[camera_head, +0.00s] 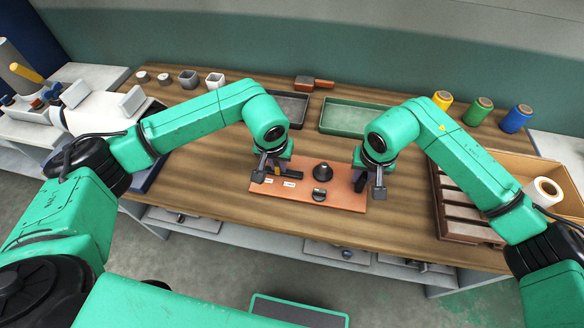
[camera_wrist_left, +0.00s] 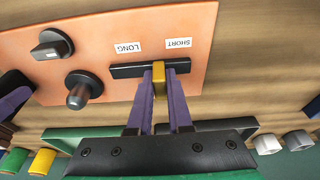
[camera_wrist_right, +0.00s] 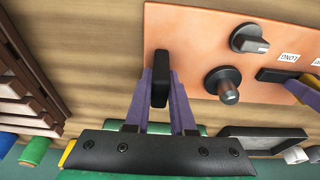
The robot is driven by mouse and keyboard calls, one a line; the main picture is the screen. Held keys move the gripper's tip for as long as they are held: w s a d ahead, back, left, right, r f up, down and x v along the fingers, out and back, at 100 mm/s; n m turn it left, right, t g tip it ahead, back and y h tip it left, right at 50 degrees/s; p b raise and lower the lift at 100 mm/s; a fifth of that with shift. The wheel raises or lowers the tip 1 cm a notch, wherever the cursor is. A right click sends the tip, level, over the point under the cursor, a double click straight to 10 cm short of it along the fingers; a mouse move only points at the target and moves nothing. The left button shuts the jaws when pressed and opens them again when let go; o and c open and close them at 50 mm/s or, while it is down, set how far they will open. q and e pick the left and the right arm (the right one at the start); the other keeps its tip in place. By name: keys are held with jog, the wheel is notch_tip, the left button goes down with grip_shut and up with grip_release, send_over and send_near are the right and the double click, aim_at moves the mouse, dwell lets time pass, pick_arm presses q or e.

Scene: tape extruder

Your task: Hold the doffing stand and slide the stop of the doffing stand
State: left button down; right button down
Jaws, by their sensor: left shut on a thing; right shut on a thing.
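The doffing stand (camera_head: 335,196) is an orange board lying on the wooden table, seen in all views. It carries a black slot bar (camera_wrist_left: 125,71), labels LONG and SHORT, and two black knobs. The yellow stop (camera_wrist_left: 158,71) sits on the slot bar, nearer the SHORT label (camera_wrist_left: 178,43) than the LONG label (camera_wrist_left: 127,47). My left gripper (camera_wrist_left: 160,85) is shut on the stop. My right gripper (camera_wrist_right: 160,82) is shut on an upright black handle (camera_wrist_right: 160,65) at the stand's right end in the head view. The fingers are partly hidden in the head view.
A dark tray (camera_head: 290,108) and a green tray (camera_head: 350,117) lie behind the stand. Coloured spools (camera_head: 478,111) stand at the back right. A slatted brown rack (camera_head: 462,205) and a box lie right. Small cups (camera_head: 189,79) stand back left. Table in front of the stand is clear.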

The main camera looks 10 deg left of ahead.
pick_arm(q)
jog(key=shift+a, duration=1.25)
pick_arm(e)
jog(key=shift+d, duration=0.1)
pick_arm(q)
jog(key=c, duration=0.8)
grip_release()
jog(key=shift+o, duration=0.2)
jog(key=v, duration=0.8)
jog(key=o, duration=0.6)
jog(key=shift+d, duration=0.1)
jog(key=shift+c, duration=0.2)
